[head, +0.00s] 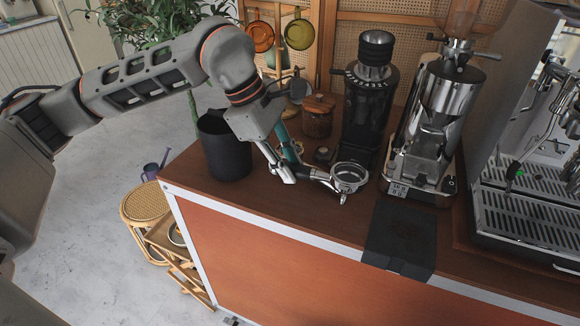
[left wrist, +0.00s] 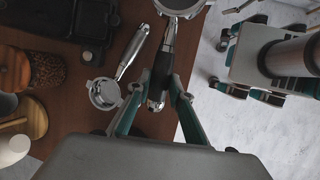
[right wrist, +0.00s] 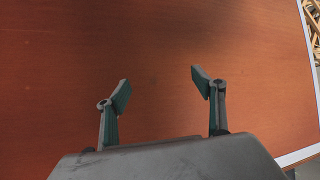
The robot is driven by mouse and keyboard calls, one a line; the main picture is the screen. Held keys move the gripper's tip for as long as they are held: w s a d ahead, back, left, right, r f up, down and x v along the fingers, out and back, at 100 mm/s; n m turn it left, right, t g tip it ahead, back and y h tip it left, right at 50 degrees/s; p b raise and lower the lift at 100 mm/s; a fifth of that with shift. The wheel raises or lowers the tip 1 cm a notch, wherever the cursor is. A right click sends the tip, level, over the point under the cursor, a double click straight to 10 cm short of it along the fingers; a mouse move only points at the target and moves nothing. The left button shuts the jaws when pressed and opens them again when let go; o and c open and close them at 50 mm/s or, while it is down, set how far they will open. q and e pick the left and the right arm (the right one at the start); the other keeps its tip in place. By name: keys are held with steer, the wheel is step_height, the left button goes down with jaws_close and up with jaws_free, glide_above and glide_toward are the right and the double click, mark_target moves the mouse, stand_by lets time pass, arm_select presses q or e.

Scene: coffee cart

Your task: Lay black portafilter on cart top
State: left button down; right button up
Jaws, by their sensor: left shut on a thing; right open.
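The black portafilter (head: 350,177) has a round metal basket and a black handle. In the head view its basket is over the brown cart top (head: 262,197), near the front edge; I cannot tell whether it touches. My left gripper (head: 291,172) is at its handle. In the left wrist view the left gripper (left wrist: 163,82) is shut on the black handle of the portafilter (left wrist: 182,6), whose basket is cut by the top edge. My right gripper (right wrist: 162,86) is open and empty, facing the cart's reddish-brown front panel (right wrist: 160,45). The right gripper is outside the head view.
A second, chrome-handled portafilter (left wrist: 104,93) lies beside the held one. A black bin (head: 226,150) stands left, a wooden-lidded jar (head: 318,118) behind. Grinders (head: 370,105) (head: 430,130), a black mat (head: 400,238) and the espresso machine (head: 530,205) fill the right.

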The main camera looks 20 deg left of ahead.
arm_select(q)
steer(key=shift+f+b, duration=0.6)
steer(key=shift+f, duration=0.25)
steer(key=shift+f+b, duration=1.3)
steer(key=shift+f, duration=1)
arm_select(e)
steer(key=f, duration=0.2)
steer(key=d, duration=0.1)
steer(key=shift+w+f, duration=0.3)
steer(key=shift+f, duration=0.1)
arm_select(q)
steer(key=c, duration=0.9)
jaws_free()
steer(key=shift+f, duration=0.1)
arm_select(e)
steer(key=shift+s, duration=0.1)
arm_select(q)
steer(key=shift+r, duration=0.2)
arm_select(e)
steer(key=shift+r, duration=0.1)
arm_select(q)
steer(key=shift+r+p, duration=2.05)
steer(key=shift+r, duration=1.3)
arm_select(e)
step_height(320, 180, up, 7)
steer(key=w+t, duration=0.1)
steer(key=w, duration=0.1)
steer(key=shift+w, duration=0.25)
